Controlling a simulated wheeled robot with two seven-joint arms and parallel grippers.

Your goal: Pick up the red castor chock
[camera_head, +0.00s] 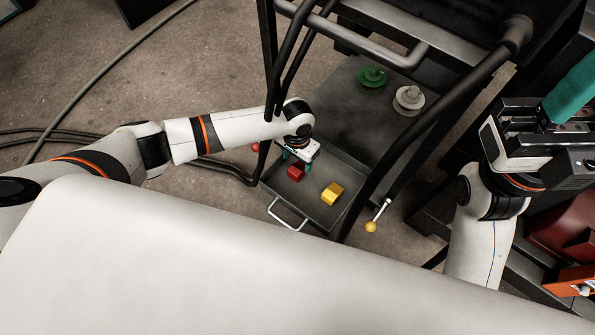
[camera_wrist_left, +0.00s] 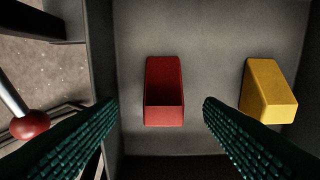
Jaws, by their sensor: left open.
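The red castor chock (camera_head: 296,173) lies in a grey metal tray (camera_head: 318,211). In the left wrist view the red chock (camera_wrist_left: 164,92) sits between and beyond my two teal fingers, with a gap on each side. My left gripper (camera_head: 295,158) is open and empty, just above the chock at the tray's left side. My right gripper (camera_head: 558,104) is at the right, away from the tray. Its teal finger part points up and right, and its jaw gap does not show clearly.
A yellow block (camera_head: 332,194) lies right of the red chock in the tray. Dark frame bars (camera_head: 388,160) cross around the tray. A red ball knob (camera_wrist_left: 30,124) is beyond the tray's left wall. Green (camera_head: 373,77) and grey (camera_head: 409,99) round parts stand on the shelf behind.

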